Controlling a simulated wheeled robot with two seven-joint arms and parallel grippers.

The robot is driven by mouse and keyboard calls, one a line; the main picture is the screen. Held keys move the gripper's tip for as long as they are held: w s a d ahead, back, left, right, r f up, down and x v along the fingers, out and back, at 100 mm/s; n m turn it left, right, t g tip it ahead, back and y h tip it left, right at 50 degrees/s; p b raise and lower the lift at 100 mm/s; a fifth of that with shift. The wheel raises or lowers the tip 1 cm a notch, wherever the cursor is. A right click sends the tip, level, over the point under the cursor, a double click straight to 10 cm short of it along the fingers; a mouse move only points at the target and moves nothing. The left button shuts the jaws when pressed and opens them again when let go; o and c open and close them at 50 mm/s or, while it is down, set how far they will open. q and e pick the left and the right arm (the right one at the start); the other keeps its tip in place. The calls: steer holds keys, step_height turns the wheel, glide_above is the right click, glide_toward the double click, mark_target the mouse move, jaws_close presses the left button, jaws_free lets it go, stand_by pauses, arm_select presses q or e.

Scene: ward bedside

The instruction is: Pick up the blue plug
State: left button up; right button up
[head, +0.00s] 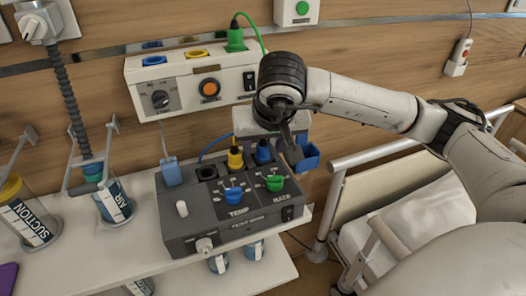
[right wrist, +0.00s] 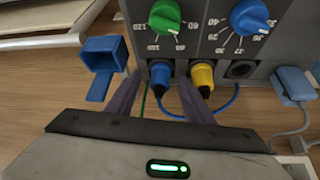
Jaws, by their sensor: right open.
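The blue plug (head: 262,152) stands upright in the back row of sockets on the grey test box (head: 200,222). My right gripper (head: 288,148) is open beside and above it. In the right wrist view, the blue plug (right wrist: 161,76) shows between the two dark fingers of my right gripper (right wrist: 159,84), not gripped. One finger reaches into the gap between the blue plug and the yellow plug (right wrist: 203,77); I cannot tell whether it touches either. A blue cord runs from the blue plug. My left gripper is not in view.
The yellow plug (head: 235,157) stands close beside the blue plug. A blue holder (head: 309,158) sits at the box's right side. A white wall panel (head: 190,82) with a green plug (head: 235,38) is behind. Bed rails (head: 375,150) stand at the right.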

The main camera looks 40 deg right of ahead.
steer(key=c, duration=1.1)
steer(key=shift+r, duration=0.1)
